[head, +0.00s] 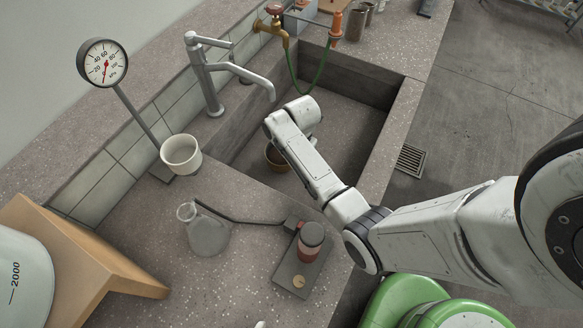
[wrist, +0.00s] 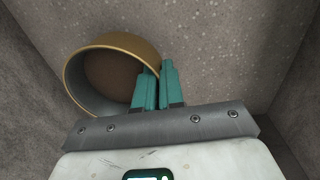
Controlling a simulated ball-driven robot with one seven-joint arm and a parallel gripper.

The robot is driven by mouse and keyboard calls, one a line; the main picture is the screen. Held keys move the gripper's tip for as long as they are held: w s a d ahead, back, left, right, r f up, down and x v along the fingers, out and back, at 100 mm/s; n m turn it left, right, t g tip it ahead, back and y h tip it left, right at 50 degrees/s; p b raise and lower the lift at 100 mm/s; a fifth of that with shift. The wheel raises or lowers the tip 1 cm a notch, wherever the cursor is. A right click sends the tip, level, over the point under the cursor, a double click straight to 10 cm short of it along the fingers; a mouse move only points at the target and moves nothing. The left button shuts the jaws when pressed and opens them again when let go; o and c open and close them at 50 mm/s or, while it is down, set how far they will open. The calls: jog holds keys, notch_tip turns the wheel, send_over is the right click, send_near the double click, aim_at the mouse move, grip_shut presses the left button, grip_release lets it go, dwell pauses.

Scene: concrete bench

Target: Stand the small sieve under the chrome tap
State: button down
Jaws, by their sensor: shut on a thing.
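The small sieve (head: 277,158) is a round brass-rimmed bowl with a brown inside, low in the sink and partly hidden by my arm. It also shows in the wrist view (wrist: 108,72), tilted in the picture, with the teal fingers of my gripper (wrist: 158,68) shut on its wall at the right side. The chrome tap (head: 207,78) stands at the sink's left edge, its spout reaching over the basin above the sieve in the head picture. I cannot tell whether the sieve touches the sink floor. My fingers are hidden in the head view.
The concrete sink (head: 345,120) has free floor to the right. A white cup (head: 181,155) stands at its near left corner. A gauge (head: 103,63), a glass flask (head: 206,232) and a burner-like device (head: 303,258) stand nearby. A brass tap (head: 275,28) with green hose is behind.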

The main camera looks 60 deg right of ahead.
jog(key=shift+s+a, duration=0.15)
jog(key=shift+a, duration=1.1)
jog(key=shift+s+a+r+p, duration=0.1)
jog(key=shift+a+p, duration=0.25)
jog(key=shift+a, duration=0.15)
notch_tip(320, 180, down, 3)
jog(key=shift+r, duration=0.1)
jog(key=shift+f, duration=0.45)
jog(key=c, duration=1.3)
grip_release()
jog(key=shift+o, duration=0.2)
notch_tip(320, 180, up, 12)
jog(key=p, duration=0.1)
jog(key=shift+s, duration=0.3)
